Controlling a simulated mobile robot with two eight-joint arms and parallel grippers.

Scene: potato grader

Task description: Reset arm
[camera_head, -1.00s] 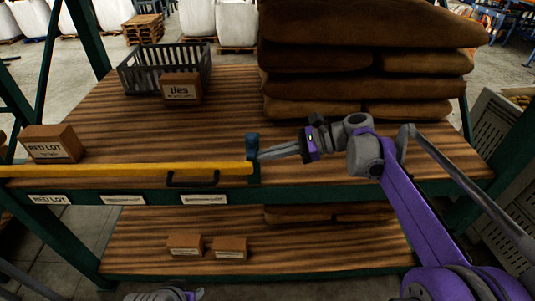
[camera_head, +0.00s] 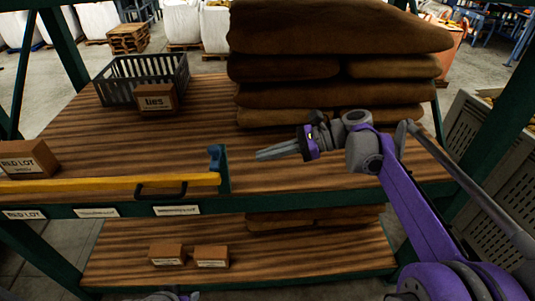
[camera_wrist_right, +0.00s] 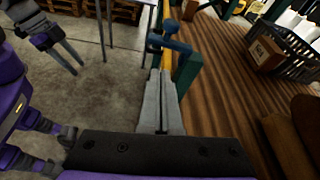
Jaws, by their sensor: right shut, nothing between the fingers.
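My right gripper (camera_head: 258,155) is shut and empty. Its purple and grey arm comes in from the right over the front edge of the wooden shelf. The grey fingers (camera_wrist_right: 160,118) lie together in the right wrist view and point towards the teal latch post (camera_wrist_right: 187,65). In the head view that post (camera_head: 218,165) stands left of the fingertips, with a clear gap. The yellow bar (camera_head: 110,184) lies along the shelf front, with its right end at the post.
Stacked brown sacks (camera_head: 335,30) stand behind my right gripper. A grey crate (camera_head: 140,78), a "ties" box (camera_head: 156,99) and a RED LOT box (camera_head: 28,160) are on the shelf. A grey bin (camera_head: 470,140) is at right.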

